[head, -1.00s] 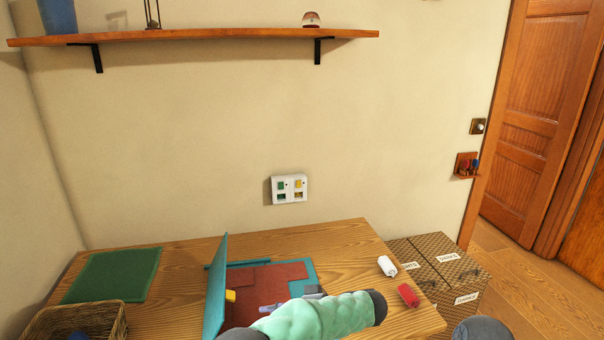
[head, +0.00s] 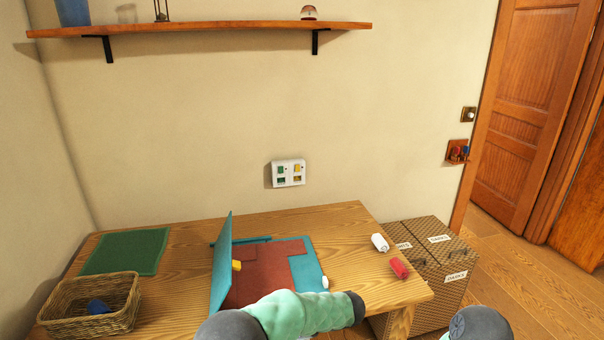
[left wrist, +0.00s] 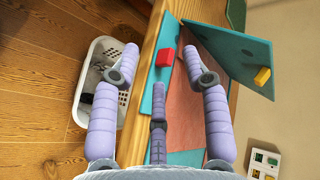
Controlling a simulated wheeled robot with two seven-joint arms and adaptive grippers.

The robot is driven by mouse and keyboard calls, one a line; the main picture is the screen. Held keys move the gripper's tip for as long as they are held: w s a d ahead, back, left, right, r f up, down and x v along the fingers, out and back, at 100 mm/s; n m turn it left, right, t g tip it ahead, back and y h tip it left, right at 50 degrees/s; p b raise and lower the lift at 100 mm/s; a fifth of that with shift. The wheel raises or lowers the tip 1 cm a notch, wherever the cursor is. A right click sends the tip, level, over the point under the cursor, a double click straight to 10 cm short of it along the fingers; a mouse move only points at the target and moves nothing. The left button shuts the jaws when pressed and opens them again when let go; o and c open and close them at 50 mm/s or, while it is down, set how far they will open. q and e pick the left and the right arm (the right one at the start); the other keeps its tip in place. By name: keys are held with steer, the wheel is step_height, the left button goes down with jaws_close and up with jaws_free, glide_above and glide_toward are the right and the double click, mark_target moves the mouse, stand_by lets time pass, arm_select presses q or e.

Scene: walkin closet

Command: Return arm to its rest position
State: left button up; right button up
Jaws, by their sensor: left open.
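My mint-green arm (head: 300,315) crosses low over the front edge of the wooden table in the head view. My left gripper (left wrist: 160,65) shows in the left wrist view with its lilac fingers spread and nothing between them. It is hidden in the head view. Below and ahead of it is an open teal case with a red inside (head: 262,273), its teal lid (head: 221,265) standing up. A red block (left wrist: 162,56) lies on the case's teal border, near the fingertips. A yellow piece (left wrist: 262,76) is on the lid. My right gripper does not show.
A wicker basket (head: 62,312) and a green mat (head: 125,251) are on the table's left. A white roll (head: 380,243) and red roll (head: 399,268) lie near its right edge. Woven boxes (head: 435,255) stand beyond. A white basket (left wrist: 93,65) is on the floor.

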arm_select(q)
steer(key=s+a+f+m+g+h, duration=0.15)
steer(key=s+f+h, duration=0.35)
steer(key=f, duration=0.6)
steer(key=s+f+m+g+h, duration=0.1)
steer(key=s+f+g+h, duration=0.2)
steer(key=s+f, duration=0.5)
steer(key=s+f+n+t+h+p, duration=0.1)
steer(key=s+f+n+t+h, duration=0.2)
steer(key=s+f+n+h, duration=0.4)
steer(key=shift+s+f+h, duration=0.3)
steer(key=shift+s+f, duration=1.3)
steer(key=shift+s, duration=0.75)
steer(key=shift+d+n, duration=0.1)
steer(key=shift+n, duration=0.15)
